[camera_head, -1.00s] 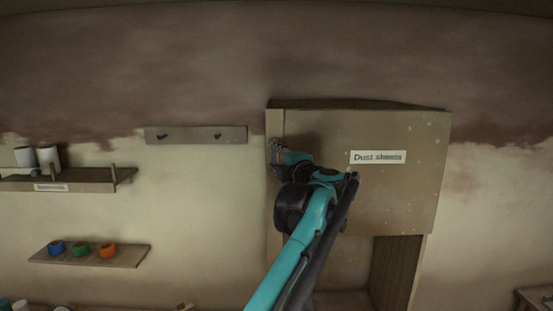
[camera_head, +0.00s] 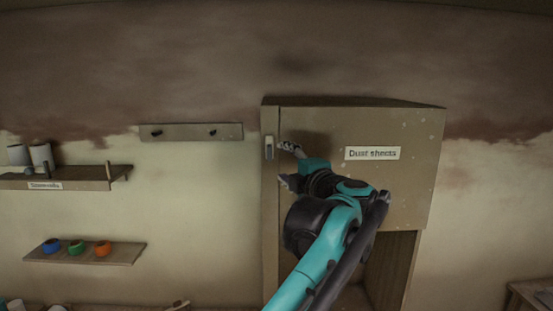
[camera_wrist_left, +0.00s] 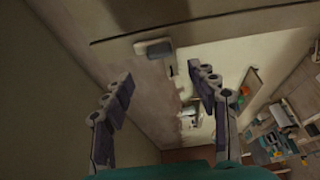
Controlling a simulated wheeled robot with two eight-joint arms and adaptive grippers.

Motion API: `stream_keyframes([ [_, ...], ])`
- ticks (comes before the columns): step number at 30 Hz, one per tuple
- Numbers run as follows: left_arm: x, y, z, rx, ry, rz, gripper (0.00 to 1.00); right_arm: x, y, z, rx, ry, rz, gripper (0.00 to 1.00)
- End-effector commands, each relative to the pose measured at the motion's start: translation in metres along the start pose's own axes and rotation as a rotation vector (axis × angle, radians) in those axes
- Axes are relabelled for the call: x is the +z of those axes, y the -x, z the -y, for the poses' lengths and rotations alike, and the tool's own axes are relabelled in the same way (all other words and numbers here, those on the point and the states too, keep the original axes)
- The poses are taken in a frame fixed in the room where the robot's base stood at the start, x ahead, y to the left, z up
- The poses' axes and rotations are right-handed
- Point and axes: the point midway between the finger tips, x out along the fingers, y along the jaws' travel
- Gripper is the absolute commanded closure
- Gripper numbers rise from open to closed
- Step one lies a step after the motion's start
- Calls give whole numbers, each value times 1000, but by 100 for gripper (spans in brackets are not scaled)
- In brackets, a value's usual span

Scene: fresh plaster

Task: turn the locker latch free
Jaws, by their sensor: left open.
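The locker (camera_head: 410,190) has a beige front panel with a "Dust sheets" label (camera_head: 372,153). Its small pale latch (camera_head: 269,147) sits near the top of the narrow left frame strip. A grey block that looks like the latch (camera_wrist_left: 153,47) shows beyond the fingertips in the left wrist view. My left gripper (camera_head: 284,163) is open and empty, just right of the latch and apart from it. Its two spread fingers also show in the wrist view (camera_wrist_left: 160,77). I cannot tell the latch's exact turn. My right gripper is not in view.
A peg rail (camera_head: 192,132) is on the wall left of the locker. Two shelves hold pale cylinders (camera_head: 41,156) and coloured tape rolls (camera_head: 77,247). The locker's lower part is an open bay (camera_head: 395,265).

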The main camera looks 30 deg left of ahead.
Motion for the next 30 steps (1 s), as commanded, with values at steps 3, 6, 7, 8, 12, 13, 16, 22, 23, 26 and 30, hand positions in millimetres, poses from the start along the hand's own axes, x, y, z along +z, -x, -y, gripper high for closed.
stream_keyframes([
  [3,1,19,0,0,0,2,41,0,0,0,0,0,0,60],
  [6,0,27,0,0,0,1,41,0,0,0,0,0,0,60],
  [7,0,29,0,0,0,0,41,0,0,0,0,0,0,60],
  [8,0,30,0,0,0,0,41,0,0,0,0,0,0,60],
  [12,0,32,0,0,0,-1,41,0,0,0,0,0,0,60],
  [13,0,31,0,0,0,-1,41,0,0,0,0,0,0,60],
  [16,0,31,0,0,0,-1,41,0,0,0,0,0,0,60],
  [22,0,31,0,0,0,-1,41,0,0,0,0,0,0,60],
  [23,0,31,0,0,0,0,41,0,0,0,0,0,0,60],
  [26,3,31,7,19,-9,26,41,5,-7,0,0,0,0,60],
  [30,19,37,36,116,-71,164,41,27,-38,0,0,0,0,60],
])
